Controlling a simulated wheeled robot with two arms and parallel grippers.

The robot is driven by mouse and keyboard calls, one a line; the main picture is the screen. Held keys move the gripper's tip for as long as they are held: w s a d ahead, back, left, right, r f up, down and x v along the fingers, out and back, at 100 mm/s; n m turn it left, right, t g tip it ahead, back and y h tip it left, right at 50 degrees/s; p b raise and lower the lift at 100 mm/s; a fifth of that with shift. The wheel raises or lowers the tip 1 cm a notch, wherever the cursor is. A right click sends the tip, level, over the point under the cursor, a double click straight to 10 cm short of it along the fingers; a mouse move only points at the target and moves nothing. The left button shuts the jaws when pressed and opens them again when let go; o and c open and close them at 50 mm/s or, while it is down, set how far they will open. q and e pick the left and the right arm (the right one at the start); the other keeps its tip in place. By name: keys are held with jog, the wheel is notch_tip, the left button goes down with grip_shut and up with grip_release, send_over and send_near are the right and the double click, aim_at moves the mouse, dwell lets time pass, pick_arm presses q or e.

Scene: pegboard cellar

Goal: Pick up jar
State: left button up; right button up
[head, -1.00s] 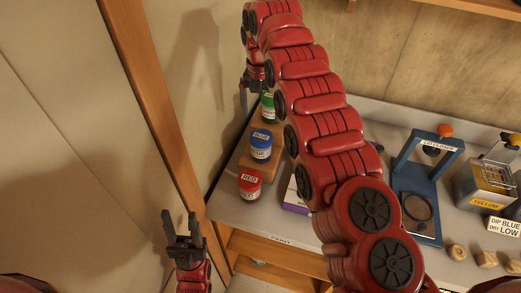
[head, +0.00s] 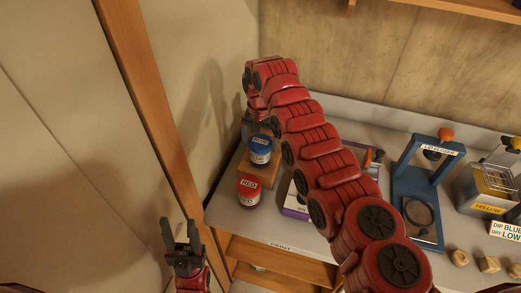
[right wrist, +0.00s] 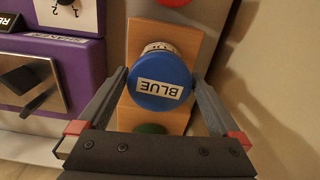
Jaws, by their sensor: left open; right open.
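Three lidded jars belong to one row at the counter's left end. The blue-lidded jar (head: 260,150) stands on a wooden block, and the red-lidded jar (head: 249,190) is nearer the front edge. The green lid (right wrist: 150,128) shows only partly in the right wrist view; my right arm hides that jar in the head view. My right gripper (right wrist: 160,76) is open, with a finger on either side of the blue jar (right wrist: 160,80); contact cannot be told. It shows partly in the head view (head: 256,124). My left gripper (head: 181,236) is open and empty, left of the counter.
A purple box with a dial (right wrist: 52,75) stands beside the wooden block (right wrist: 178,120). A blue lid-closer frame (head: 415,190) and a yellow container (head: 487,190) stand further right. Wooden pieces (head: 488,264) lie at the front right. A wall closes the left side.

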notch_tip(320, 180, down, 4)
jog(key=shift+w+r+p, duration=0.1)
jog(key=shift+r+p, duration=0.1)
jog(key=shift+p, duration=0.4)
jog(key=c, duration=1.5)
jog(key=shift+r, duration=0.15)
